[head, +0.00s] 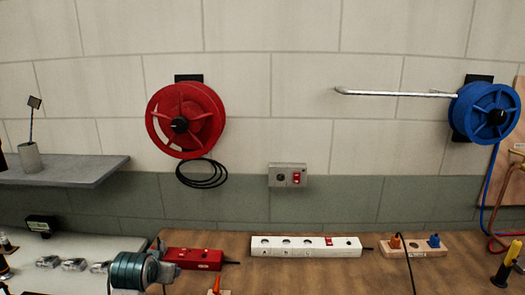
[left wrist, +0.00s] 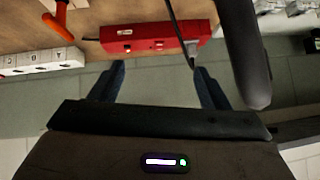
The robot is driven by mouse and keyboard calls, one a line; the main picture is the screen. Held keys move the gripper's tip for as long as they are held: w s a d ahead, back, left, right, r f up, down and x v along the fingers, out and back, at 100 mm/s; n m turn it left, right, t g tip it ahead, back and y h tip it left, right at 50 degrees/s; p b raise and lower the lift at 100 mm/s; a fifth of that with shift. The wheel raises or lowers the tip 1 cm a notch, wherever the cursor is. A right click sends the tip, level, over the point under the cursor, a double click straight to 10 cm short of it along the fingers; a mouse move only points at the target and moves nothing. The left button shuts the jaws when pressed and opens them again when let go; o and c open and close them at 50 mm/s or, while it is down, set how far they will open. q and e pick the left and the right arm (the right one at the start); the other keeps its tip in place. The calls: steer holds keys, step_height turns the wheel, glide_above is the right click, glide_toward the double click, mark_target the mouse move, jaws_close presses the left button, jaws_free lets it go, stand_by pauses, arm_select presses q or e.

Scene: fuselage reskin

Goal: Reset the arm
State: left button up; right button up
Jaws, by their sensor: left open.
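My left gripper (left wrist: 158,72) shows in the left wrist view, its two dark fingers apart with nothing seen between them. It is open and empty. Beyond its fingertips lies a red power strip (left wrist: 155,38), apart from them as far as I can tell. The red power strip (head: 194,258) also shows low in the head view. I cannot make out my left gripper in the head view. My right gripper is in neither view.
Red (head: 187,119) and blue (head: 484,112) reels hang on the wall. A grey shelf (head: 70,169) juts out left.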

arm_select(q)
steer(key=s+f+g, duration=0.3)
steer(key=s+f, duration=0.9)
steer(key=s, duration=0.5)
steer(key=s+f+g, duration=0.1)
steer(key=s+f, duration=0.2)
steer(key=s, duration=0.7)
steer(key=s+f+g, duration=0.2)
steer(key=s, duration=0.9)
steer(key=a+f+g, duration=0.1)
steer(key=a+f, duration=0.2)
steer(key=f, duration=3)
steer(key=s+a+f+n+g+b, duration=0.1)
steer(key=s+f, duration=1.6)
steer(key=s, duration=0.1)
steer(key=shift+f, duration=0.35)
steer(key=shift+s, duration=0.1)
